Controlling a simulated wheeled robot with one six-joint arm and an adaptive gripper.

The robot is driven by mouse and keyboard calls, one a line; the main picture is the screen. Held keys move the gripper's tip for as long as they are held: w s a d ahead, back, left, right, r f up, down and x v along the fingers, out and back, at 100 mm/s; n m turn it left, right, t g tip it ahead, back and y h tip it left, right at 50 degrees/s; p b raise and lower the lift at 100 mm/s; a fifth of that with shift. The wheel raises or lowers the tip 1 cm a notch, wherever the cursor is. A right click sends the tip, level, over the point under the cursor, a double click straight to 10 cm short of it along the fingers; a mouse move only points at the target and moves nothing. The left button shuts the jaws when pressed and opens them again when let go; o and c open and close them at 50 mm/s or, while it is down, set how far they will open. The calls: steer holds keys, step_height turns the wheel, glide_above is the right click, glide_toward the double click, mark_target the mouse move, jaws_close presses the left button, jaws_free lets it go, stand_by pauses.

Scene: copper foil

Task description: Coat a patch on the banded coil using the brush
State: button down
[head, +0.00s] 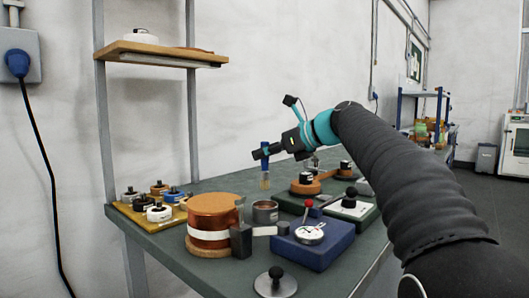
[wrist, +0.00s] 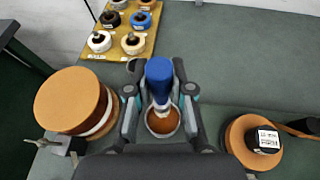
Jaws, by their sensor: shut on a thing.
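My gripper (head: 264,153) is shut on the upright brush, whose blue handle (head: 265,161) is between the fingers. The pale bristles (head: 265,183) point down. In the wrist view the blue handle (wrist: 158,72) is between the fingers (wrist: 160,92). A small metal cup (head: 265,213) stands below the brush; a gap shows between bristles and rim. In the wrist view the cup (wrist: 163,122) holds amber-brown liquid, and the handle partly covers it. The banded coil (head: 208,239), copper with a white band and a brown top disc (wrist: 70,98), stands left of the cup.
A blue block with a dial gauge (head: 309,235) stands right of the cup, and a grey clamp block (head: 241,241) beside the coil. A wooden board (head: 125,213) with several small spools lies behind left. A round knobbed weight (head: 275,284) is at the front.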

mark_target(265, 170)
steer(key=shift+f+b, duration=2.35)
steer(key=shift+b, duration=0.3)
steer(key=shift+f, duration=0.5)
steer(key=shift+r, duration=0.1)
step_height(265, 170, up, 5)
steer(key=p, duration=0.6)
steer(key=shift+r+p, duration=0.5)
steer(key=shift+r, duration=0.45)
